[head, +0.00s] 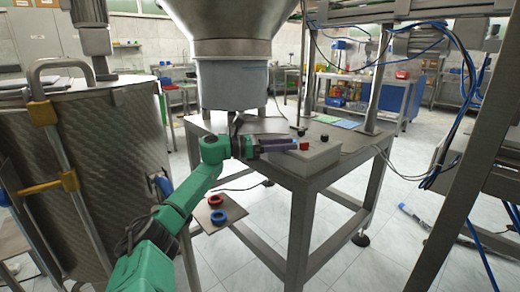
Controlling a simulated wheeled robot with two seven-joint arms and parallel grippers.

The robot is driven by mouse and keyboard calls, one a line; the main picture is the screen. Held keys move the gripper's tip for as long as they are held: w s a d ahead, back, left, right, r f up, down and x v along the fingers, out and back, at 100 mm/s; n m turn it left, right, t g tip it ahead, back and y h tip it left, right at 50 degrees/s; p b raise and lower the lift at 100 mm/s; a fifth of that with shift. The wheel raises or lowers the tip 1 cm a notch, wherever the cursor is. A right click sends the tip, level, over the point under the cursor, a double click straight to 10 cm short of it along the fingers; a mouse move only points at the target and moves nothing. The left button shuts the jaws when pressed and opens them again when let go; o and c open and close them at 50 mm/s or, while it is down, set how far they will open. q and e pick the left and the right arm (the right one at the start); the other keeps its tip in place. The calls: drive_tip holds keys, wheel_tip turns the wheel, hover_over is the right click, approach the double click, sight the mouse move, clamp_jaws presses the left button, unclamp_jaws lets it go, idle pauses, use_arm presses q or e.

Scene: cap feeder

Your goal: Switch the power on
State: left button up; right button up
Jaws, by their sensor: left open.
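A pale control box (318,160) sits on the grey metal table (270,168). A small red switch or button (304,146) shows on top of it, partly behind my gripper. My left gripper (294,144) is open, reaches in from the left over the box, and has its fingertips right beside the red part. I cannot tell whether they touch it. Whether the power is on or off cannot be seen. My right gripper is not in view.
A large metal hopper (228,50) hangs above the table. A big drum (105,160) with yellow latches stands at the left. Small black knobs (301,132) stand behind the box. A low plate (210,228) holds a red and a blue ring. Blue cables hang at the right.

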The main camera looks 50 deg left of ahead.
use_arm(q)
drive_tip(key=v, duration=0.8)
drive_tip(key=shift+s, duration=0.3)
drive_tip(key=shift+a, duration=0.1)
